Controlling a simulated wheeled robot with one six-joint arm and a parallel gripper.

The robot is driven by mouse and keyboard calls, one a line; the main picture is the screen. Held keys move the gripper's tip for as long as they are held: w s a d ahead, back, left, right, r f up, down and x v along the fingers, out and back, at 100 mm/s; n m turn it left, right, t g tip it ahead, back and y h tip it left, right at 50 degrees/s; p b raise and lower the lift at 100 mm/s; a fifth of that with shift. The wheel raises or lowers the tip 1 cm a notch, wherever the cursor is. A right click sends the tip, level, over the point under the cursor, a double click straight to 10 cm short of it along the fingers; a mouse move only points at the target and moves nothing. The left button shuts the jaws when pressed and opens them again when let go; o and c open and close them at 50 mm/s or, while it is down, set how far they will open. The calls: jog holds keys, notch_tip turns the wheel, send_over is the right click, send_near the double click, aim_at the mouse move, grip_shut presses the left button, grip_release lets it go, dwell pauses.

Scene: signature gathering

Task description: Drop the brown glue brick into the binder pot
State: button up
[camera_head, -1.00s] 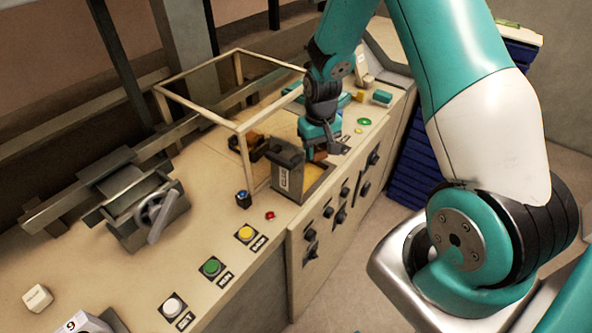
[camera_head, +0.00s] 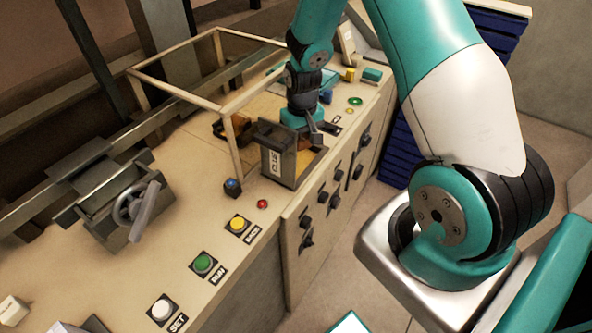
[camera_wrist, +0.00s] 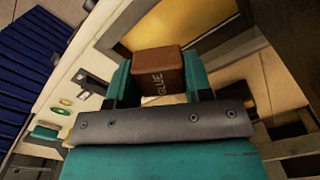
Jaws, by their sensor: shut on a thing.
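The brown glue brick (camera_wrist: 158,72), marked GLUE, is held between the two teal fingers of my gripper (camera_wrist: 158,84) in the wrist view. The binder pot (camera_head: 277,163) is a grey box with a GLUE label and an open top at the console's front edge in the head view. Its yellow inside (camera_wrist: 185,22) shows beyond the brick in the wrist view. In the head view my gripper (camera_head: 306,138) points down over the right side of the pot. The brick is mostly hidden there, and its exact height above the pot cannot be told.
A pale open frame (camera_head: 190,102) stands behind and left of the pot, with one post close to it. Blue (camera_head: 232,187) and red (camera_head: 262,204) buttons sit left of the pot. A handwheel device (camera_head: 130,203) is farther left. Dark knobs line the console front.

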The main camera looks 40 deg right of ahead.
jog(key=shift+f, duration=0.1)
jog(key=o, duration=1)
notch_tip(320, 180, up, 18)
jog(key=b, duration=0.4)
jog(key=shift+f, duration=0.25)
jog(key=s+a+f+n+y+b, duration=0.1)
jog(key=s+a+n+b, duration=0.1)
jog(key=s+a, duration=0.5)
jog(key=s+a+f+n+y+b, duration=0.1)
jog(key=s+a+n+b, duration=0.2)
jog(key=s+a, duration=0.4)
jog(key=s+a+f+n+y+b, duration=0.1)
jog(key=s+a+n, duration=0.3)
jog(key=s+a, duration=0.4)
jog(key=shift+s+a+y+b, duration=0.1)
jog(key=shift+a+y+b, duration=0.1)
jog(key=shift+y+b, duration=0.45)
